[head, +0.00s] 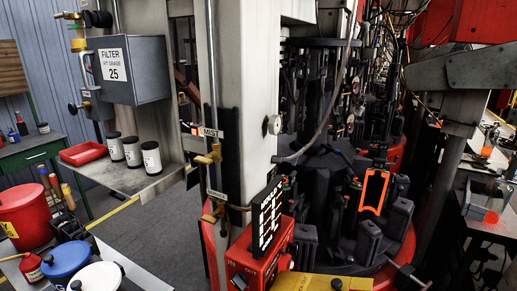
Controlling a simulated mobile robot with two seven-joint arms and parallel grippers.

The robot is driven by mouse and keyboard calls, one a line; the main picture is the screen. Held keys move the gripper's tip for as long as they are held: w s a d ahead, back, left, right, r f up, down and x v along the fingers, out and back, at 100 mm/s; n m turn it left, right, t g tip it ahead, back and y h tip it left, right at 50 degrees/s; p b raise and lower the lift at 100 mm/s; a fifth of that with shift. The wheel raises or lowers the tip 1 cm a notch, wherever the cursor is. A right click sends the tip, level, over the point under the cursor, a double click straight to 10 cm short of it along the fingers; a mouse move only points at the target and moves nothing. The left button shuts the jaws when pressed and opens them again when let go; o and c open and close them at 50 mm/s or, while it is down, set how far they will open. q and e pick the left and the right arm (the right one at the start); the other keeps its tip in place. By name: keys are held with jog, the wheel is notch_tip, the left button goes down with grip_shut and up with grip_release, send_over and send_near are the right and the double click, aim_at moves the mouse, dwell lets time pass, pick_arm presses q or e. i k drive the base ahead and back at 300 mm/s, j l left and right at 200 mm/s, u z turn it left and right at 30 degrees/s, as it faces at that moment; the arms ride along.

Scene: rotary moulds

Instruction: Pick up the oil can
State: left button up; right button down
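A small red can (31,268) with a label stands at the lower left edge of the view, and a thin pale spout-like piece reaches left from its top. It looks like the oil can. A blue-lidded tub (66,258) stands close to its right, and a large red bucket (25,218) is behind it. Neither of my grippers can be made out in the head view, and nothing is seen holding the can.
A white-lidded tub (97,276) and a rack of wooden-handled tools (68,226) crowd the can's right side. A shelf (120,176) holds a red tray (82,153) and several white canisters. A red control box (262,258) and the rotary machine fill the middle. Grey floor shows between.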

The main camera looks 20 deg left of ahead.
aim_at(30, 265)
jog(key=k+j+z, duration=0.15)
jog(key=j, duration=0.2)
jog(key=k+j+z, duration=0.15)
jog(key=j, duration=0.15)
jog(key=k+j+z, duration=0.1)
jog(key=j, duration=0.25)
jog(key=k+j, duration=0.2)
jog(key=j, duration=0.2)
jog(key=k+j+z, duration=0.1)
jog(key=j, duration=0.25)
jog(key=k+j, duration=0.25)
jog(key=j, duration=0.15)
jog(key=k+j, duration=0.2)
jog(key=j, duration=0.15)
jog(key=k+j+z, duration=0.1)
jog(key=j, duration=0.3)
jog(key=k, duration=0.1)
